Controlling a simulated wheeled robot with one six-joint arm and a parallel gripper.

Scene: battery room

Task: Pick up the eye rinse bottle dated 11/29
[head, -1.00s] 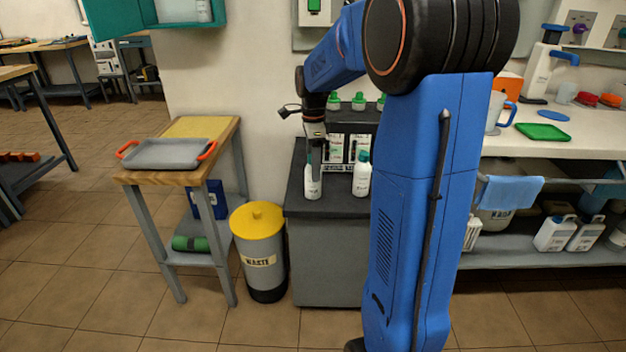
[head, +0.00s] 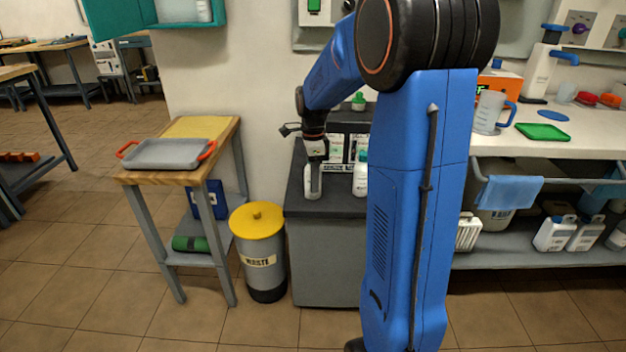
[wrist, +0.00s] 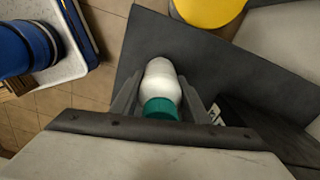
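A white bottle with a green cap stands upright on the dark grey counter (head: 335,207); its body (head: 312,188) shows below my gripper (head: 314,168) in the head view. In the wrist view the same bottle (wrist: 160,82) is between the two fingers of my gripper (wrist: 160,95), its cap toward the palm. The fingers flank it and look open, with narrow gaps beside the cap. A second white bottle (head: 360,182) stands to the right, partly hidden by my arm. I cannot read a date on either bottle.
A dark rack with labels (head: 336,150) and a green-capped bottle (head: 358,101) stands behind. A yellow-lidded waste bin (head: 257,222) is left of the counter. A wooden side table (head: 205,127) holds a grey tray (head: 168,154) with orange handles.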

